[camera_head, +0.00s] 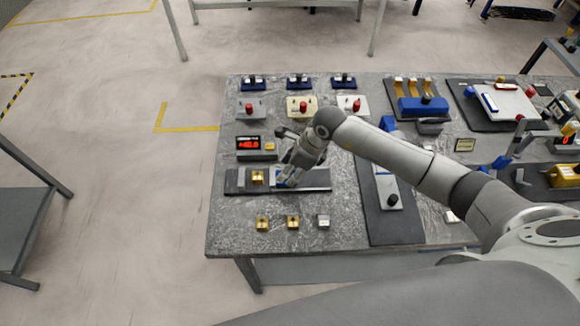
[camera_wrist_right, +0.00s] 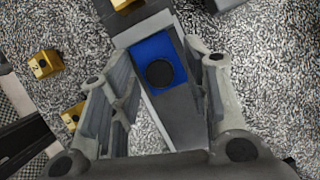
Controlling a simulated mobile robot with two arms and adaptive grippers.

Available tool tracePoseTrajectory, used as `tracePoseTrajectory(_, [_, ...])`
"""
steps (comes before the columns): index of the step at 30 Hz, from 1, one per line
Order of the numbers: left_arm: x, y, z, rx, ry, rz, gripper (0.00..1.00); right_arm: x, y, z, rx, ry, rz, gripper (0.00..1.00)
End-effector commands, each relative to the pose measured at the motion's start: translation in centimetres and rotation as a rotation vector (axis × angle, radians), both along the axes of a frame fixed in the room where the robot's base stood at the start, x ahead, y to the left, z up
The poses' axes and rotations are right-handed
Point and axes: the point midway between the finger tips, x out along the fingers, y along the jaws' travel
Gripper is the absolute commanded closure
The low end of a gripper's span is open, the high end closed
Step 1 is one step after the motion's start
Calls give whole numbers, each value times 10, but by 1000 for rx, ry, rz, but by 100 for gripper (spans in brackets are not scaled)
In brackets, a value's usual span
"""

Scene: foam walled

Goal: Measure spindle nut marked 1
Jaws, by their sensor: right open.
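A gold nut (camera_head: 258,177) sits in the left part of a dark measuring fixture (camera_head: 236,188) on the table. Its mark is too small to read. A blue slide with a black knob (camera_wrist_right: 160,73) lies on the fixture's rail, right of that nut. My right gripper (camera_head: 287,176) is open, low over the slide. In the wrist view its fingers (camera_wrist_right: 160,95) stand on either side of the slide. Two more gold nuts (camera_head: 262,222) (camera_head: 293,221) and a silver one (camera_head: 323,221) stand in a row in front. My left gripper is out of view.
A display box (camera_head: 248,143) with red digits stands behind the fixture. Several boxes with red knobs (camera_head: 302,107) and blue holders (camera_head: 299,82) are further back. A dark mat with a grey slide (camera_head: 388,187) lies to the right. The table's front left corner is clear.

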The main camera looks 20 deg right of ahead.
Motion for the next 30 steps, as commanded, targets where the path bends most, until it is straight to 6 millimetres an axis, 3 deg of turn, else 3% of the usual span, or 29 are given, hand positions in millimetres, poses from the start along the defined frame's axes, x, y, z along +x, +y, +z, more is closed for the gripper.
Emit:
tracePoseTrajectory(3, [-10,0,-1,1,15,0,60,0,0,0,0,0,0,57])
tracePoseTrajectory(12, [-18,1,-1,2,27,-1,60,0,0,0,0,0,0,95])
tracePoseTrajectory(17, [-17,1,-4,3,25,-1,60,1,3,0,2,-1,1,95])
tracePoseTrajectory(25, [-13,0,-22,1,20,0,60,12,38,-2,2,-4,2,95])
tracePoseTrajectory(30, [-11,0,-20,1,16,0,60,12,40,1,2,-1,0,95])
